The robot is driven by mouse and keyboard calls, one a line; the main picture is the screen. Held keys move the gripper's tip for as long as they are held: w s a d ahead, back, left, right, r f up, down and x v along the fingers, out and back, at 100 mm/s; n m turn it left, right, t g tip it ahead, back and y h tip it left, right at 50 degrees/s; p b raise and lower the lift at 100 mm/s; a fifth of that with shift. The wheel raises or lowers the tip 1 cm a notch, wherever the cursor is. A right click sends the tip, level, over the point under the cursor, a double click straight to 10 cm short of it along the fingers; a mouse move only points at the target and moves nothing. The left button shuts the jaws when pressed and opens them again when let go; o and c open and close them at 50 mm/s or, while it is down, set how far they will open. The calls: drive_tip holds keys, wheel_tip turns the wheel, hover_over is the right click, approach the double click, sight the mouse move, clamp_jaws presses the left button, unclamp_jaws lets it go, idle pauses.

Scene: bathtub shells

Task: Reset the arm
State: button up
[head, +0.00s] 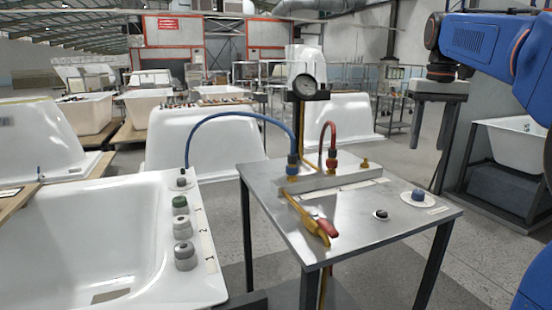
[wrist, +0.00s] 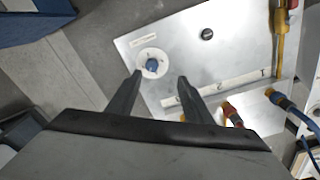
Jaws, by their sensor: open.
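My gripper (head: 426,145) hangs from my blue arm at the right of the head view. Its two dark fingers point down, apart and empty, above the far right side of a steel table (head: 350,235). In the wrist view, my gripper (wrist: 160,78) shows its fingers spread with nothing between them. A blue knob on a white disc (wrist: 152,64) is on the table plate, near the left fingertip in that view. The knob also shows in the head view (head: 418,196). The gripper appears well above the table, not touching it.
The table carries a black knob (head: 381,214), a yellow tool with a red end (head: 325,228), a pressure gauge (head: 305,87), a blue hose (head: 232,114) and a red hose (head: 330,127). A white tub (head: 90,225) with several knobs on its rim stands left. More tubs stand behind.

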drive_tip(key=s+a+f+t, duration=0.1)
drive_tip(key=s+a+f, duration=0.3)
drive_tip(key=s+f, duration=0.5)
drive_tip(key=s+a+f+n+t, duration=0.1)
drive_tip(key=s+a+f, duration=0.3)
drive_tip(key=s+f, duration=0.5)
drive_tip(key=s+a+f+t, duration=0.2)
drive_tip(key=s+a+f, duration=0.2)
drive_tip(key=s+f, duration=0.5)
wheel_tip(320, 180, down, 3)
drive_tip(key=shift+a+r+n, duration=0.15)
drive_tip(key=shift+a+n, duration=0.2)
drive_tip(key=shift+n, duration=0.05)
drive_tip(key=shift+c, duration=0.3)
idle(2.3)
